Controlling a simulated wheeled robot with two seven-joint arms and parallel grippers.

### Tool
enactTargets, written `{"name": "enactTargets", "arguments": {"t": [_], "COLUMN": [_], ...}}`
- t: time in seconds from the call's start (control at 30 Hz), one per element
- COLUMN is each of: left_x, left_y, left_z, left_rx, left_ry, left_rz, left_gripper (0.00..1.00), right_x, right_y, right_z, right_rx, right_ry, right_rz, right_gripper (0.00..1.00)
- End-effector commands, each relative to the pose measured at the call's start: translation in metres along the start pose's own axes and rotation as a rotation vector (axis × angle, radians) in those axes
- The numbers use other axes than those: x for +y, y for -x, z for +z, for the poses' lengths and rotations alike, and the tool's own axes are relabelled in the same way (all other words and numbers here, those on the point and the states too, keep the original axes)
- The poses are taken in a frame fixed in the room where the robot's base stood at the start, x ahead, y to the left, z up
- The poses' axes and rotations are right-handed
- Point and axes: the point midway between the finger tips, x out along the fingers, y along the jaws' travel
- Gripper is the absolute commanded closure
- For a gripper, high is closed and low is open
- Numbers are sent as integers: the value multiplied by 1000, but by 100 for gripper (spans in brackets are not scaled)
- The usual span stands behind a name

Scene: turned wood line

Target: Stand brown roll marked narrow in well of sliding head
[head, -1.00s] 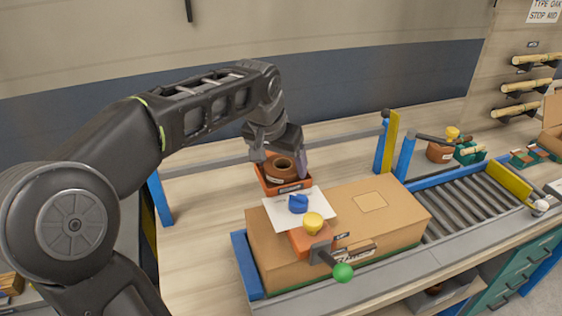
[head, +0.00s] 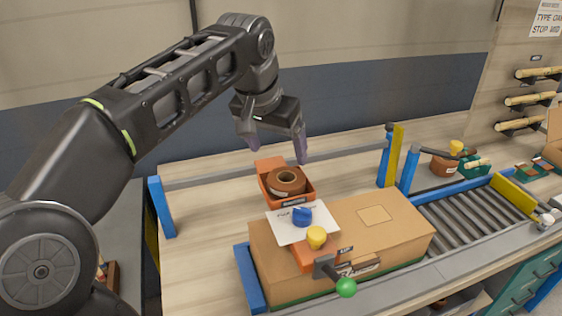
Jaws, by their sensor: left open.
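A brown roll (head: 287,182) lies in a small orange-red tray (head: 309,198) on the wooden bench, behind the cardboard box. A label on the tray's front is too small to read. My left gripper (head: 276,152) is open and empty, above and apart from the roll, its purple-tipped fingers pointing down. An orange device with a yellow knob (head: 316,237) and a green ball handle (head: 346,288) sits on the box; it may be the sliding head, but I cannot tell. Another brown roll or round holder (head: 443,165) stands at the right rear. My right gripper is not in view.
A cardboard box (head: 400,231) lies at the front, with a white sheet (head: 284,226) and a blue knob (head: 302,216) on it. Blue posts (head: 410,169) and a roller conveyor (head: 468,216) stand to the right. Bare bench lies left of the tray.

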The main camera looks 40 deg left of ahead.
Motion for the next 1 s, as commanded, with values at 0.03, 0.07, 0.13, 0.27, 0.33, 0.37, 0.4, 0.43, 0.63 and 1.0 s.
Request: {"name": "enactTargets", "arguments": {"t": [0.03,0.07,0.13,0.27,0.33,0.37,0.4,0.43,0.63,1.0], "left_x": [0,0,0,0,0,0,0,0,0,0], "left_y": [7,10,16,18,18,18,18,18,18,18], "left_z": [0,0,0,0,0,0,0,0,0,0], "left_rx": [2,2,1,0,0,0,0,0,0,-1], "left_ry": [0,0,0,0,0,0,0,0,0,0], "left_rz": [0,0,0,0,0,0,0,0,0,0], "left_gripper": [16,16,16,16,16,16,16,16,16,16], "right_x": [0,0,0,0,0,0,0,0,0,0], "right_y": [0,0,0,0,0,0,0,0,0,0], "right_z": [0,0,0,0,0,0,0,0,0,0], "right_rx": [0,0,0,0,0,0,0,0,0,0], "right_ry": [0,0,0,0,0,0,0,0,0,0], "right_rz": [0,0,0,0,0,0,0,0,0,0], "right_gripper": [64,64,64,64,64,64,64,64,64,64]}}
